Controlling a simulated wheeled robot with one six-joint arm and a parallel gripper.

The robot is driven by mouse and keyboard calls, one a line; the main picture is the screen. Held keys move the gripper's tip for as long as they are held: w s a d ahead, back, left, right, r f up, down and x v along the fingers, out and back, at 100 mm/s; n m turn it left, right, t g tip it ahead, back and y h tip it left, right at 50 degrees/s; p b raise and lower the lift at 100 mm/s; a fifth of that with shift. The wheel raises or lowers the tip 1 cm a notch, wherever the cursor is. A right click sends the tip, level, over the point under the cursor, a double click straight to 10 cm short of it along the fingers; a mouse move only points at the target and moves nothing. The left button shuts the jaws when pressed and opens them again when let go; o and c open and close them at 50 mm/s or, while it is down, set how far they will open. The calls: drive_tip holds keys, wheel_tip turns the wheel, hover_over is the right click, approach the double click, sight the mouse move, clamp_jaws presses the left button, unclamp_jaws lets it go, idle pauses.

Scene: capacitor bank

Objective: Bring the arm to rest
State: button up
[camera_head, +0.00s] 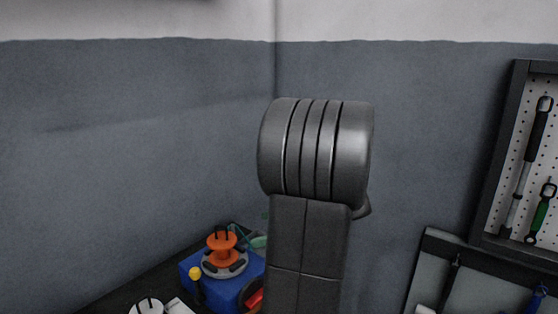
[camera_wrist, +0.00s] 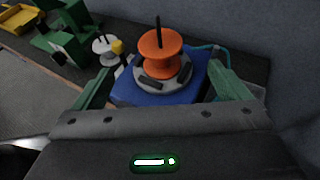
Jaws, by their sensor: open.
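My gripper (camera_wrist: 160,92) shows in the wrist view as two green fingers spread wide apart, with nothing between them that I can see held. Beyond the fingers is a blue box (camera_wrist: 130,94) with a grey round base and an orange spool-shaped part (camera_wrist: 160,55) on top. My arm stands upright in the middle of the head view, a dark grey link with a ribbed round joint on top. My gripper is not visible in the head view. The blue box (camera_head: 191,270) and orange part (camera_head: 221,243) show there at the lower left of the arm, partly hidden by it.
A white round part (camera_wrist: 104,48), green blocks (camera_wrist: 62,50) and a yellow tray (camera_wrist: 18,18) stand on the dark bench to the left in the wrist view. Walls meet in a corner behind. A pegboard with tools (camera_head: 534,160) hangs at the right in the head view.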

sight(224, 226)
drive_tip(key=p+x, duration=0.1)
drive_tip(key=x, duration=1.2)
wheel_tip(224, 226, up, 4)
drive_tip(key=p, duration=0.3)
drive_tip(key=shift+f, duration=0.15)
drive_tip(key=s+d+r+p, duration=0.3)
drive_tip(key=s+d, duration=0.2)
drive_tip(key=d, duration=0.1)
drive_tip(key=shift+w+a+f+m+t+h+p, duration=0.15)
drive_tip(key=shift+w+m+t, duration=0.35)
drive_tip(key=shift+w, duration=0.4)
drive_tip(key=shift+w+a+f+m+t+h+p, duration=0.1)
drive_tip(key=shift+w+f+m+t+h, duration=0.1)
drive_tip(key=shift+w+m+t, duration=0.5)
drive_tip(key=shift+w+a+f+m+t+h+p, duration=0.15)
drive_tip(key=shift+w+t, duration=0.25)
drive_tip(key=shift+w, duration=0.7)
